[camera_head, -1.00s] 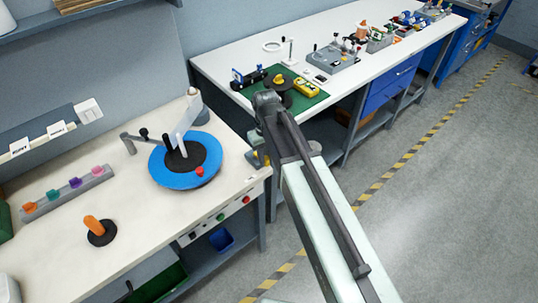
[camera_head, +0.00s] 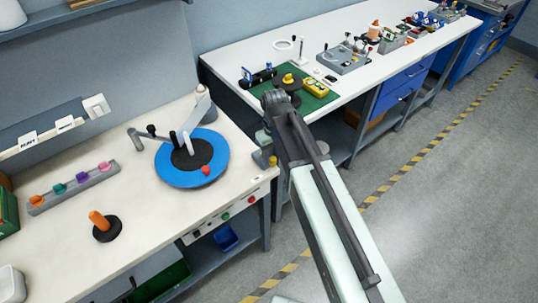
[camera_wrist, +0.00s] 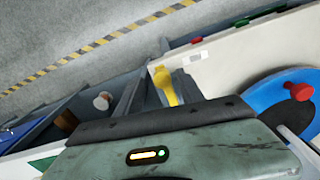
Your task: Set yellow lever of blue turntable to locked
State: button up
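The blue turntable (camera_head: 168,178) lies on the near white table, with a black centre disc, a red knob (camera_head: 206,170) and a pale upright handle. It also shows at the right edge of the wrist view (camera_wrist: 262,97). A yellow lever (camera_head: 272,160) sits at the table's right corner, partly hidden by my arm. In the wrist view the yellow lever (camera_wrist: 165,86) stands beyond a dark bar on my gripper (camera_wrist: 160,118).
Left of the turntable are an orange-handled knob (camera_head: 101,226) on a black base and a grey rail (camera_head: 75,188) with coloured knobs. Buttons (camera_head: 224,217) line the table's front. A second table (camera_head: 350,82) with several devices stands behind. Open floor lies right.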

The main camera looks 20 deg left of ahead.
aim_at(273, 157)
notch_tip(273, 157, up, 8)
jog(key=p, duration=0.8)
jog(key=shift+f, duration=0.1)
